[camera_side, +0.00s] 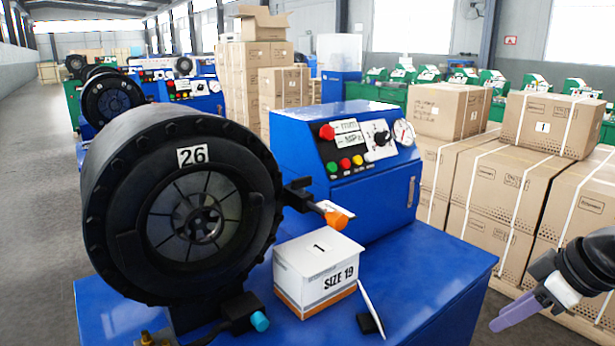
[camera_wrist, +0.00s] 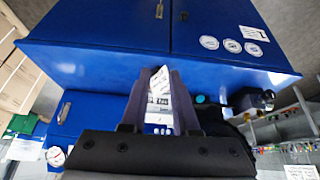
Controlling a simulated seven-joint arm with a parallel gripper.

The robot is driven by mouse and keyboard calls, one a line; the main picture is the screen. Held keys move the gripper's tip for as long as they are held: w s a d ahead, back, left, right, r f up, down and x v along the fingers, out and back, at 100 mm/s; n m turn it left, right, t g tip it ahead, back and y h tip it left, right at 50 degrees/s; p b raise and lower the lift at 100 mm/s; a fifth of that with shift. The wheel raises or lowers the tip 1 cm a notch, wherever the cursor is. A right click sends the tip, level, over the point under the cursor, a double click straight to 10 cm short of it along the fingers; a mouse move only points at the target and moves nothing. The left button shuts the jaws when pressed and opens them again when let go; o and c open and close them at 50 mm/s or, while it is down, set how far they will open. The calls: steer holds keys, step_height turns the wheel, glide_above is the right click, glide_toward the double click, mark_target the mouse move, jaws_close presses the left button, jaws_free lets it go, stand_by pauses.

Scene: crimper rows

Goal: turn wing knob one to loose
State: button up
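I cannot tell for sure which part is wing knob one. The blue control box (camera_side: 345,180) has a panel with a black turning knob (camera_side: 382,138) on a white plate; its marks are too small to read. The crimper head (camera_side: 110,225), labelled 26, carries an orange-capped part (camera_side: 337,220) on its right side and a teal-capped part (camera_side: 260,321) below. My gripper (camera_side: 503,318) is at the far right in the side view, apart from all of these. In the wrist view its two dark purple fingers (camera_wrist: 162,82) stand apart with nothing held between them.
A white carton (camera_side: 318,270) marked SIZE 19 stands on the blue bench (camera_side: 440,270), with a thin white card (camera_side: 370,306) on a black foot beside it. Strapped cartons (camera_side: 510,190) are stacked behind. The bench's right part is clear.

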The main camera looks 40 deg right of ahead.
steer(key=shift+s+n, duration=0.15)
steer(key=shift+n, duration=0.35)
steer(key=shift+c, duration=1.1)
steer(key=w+a+r+n, duration=0.1)
steer(key=w+r+n, duration=0.1)
steer(key=r, duration=0.1)
steer(key=w+a+r+n+y, duration=0.1)
steer(key=w+r+n, duration=0.1)
steer(key=r+n, duration=0.1)
steer(key=w+a+r+n, duration=0.1)
steer(key=r+n, duration=0.1)
steer(key=r, duration=0.2)
steer(key=shift+w+r+n+t+y, duration=0.2)
steer(key=shift+w+n+t+y, duration=0.1)
steer(key=shift+w+y, duration=0.1)
jaws_close()
steer(key=w+a+r+n+y, duration=0.1)
steer(key=w+r+n, duration=0.4)
steer(key=w, duration=0.4)
steer(key=w+r+n+y, duration=0.2)
steer(key=w+r+n, duration=0.1)
steer(key=w+r, duration=0.55)
glide_toward(305, 193)
steer(key=f, duration=0.1)
steer(key=s+a+f, duration=0.1)
steer(key=a+f, duration=0.1)
steer(key=shift+s, duration=0.4)
steer(key=shift+w+f, duration=0.2)
steer(key=shift+w, duration=1.9)
